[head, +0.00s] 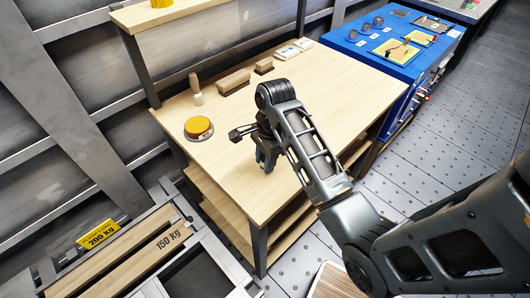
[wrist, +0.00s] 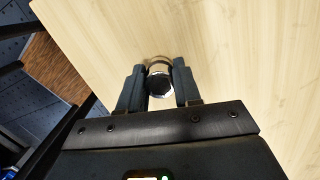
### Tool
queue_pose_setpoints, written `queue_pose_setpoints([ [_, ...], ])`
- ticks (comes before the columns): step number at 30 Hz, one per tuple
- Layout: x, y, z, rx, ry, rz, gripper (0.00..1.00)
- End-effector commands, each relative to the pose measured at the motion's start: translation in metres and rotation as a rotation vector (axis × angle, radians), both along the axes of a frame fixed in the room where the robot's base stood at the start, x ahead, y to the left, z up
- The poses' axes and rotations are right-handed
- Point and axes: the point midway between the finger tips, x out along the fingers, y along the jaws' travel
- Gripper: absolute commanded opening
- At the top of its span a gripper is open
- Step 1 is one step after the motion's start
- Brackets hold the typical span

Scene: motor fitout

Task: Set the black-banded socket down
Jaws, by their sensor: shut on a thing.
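My gripper (wrist: 159,68) is shut on a short round socket (wrist: 159,86), with one finger on each side of it. The socket shows a shiny metal rim and a dark end in the wrist view; I cannot make out its band clearly. In the head view my gripper (head: 266,157) points down over the front part of the wooden workbench (head: 325,88), and the socket is hidden behind the fingers and arm. I cannot tell whether the socket touches the bench top.
On the bench stand an orange-topped round tin (head: 198,128), a wooden-handled tool (head: 196,90), a brush (head: 234,82) and a smaller block (head: 264,66). A blue cabinet (head: 385,62) with dark cylinders stands beyond. Bare wood surrounds the gripper in the wrist view.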

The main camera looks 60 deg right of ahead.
Motion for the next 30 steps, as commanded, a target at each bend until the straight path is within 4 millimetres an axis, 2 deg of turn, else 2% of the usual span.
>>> queue_pose_setpoints([
  [3, -0.0020, 0.0063, -0.0072, 0.000, 0.000, 0.000, 0.00],
  [14, -0.0019, 0.0064, -0.0104, 0.000, 0.001, 0.000, 0.00],
  [15, -0.0019, 0.0062, -0.0101, 0.000, 0.000, 0.000, 0.37],
  [22, -0.0019, 0.0062, -0.0099, 0.000, 0.000, 0.000, 0.59],
  [30, -0.0017, 0.0059, -0.0082, 0.000, -0.001, -0.001, 0.59],
])
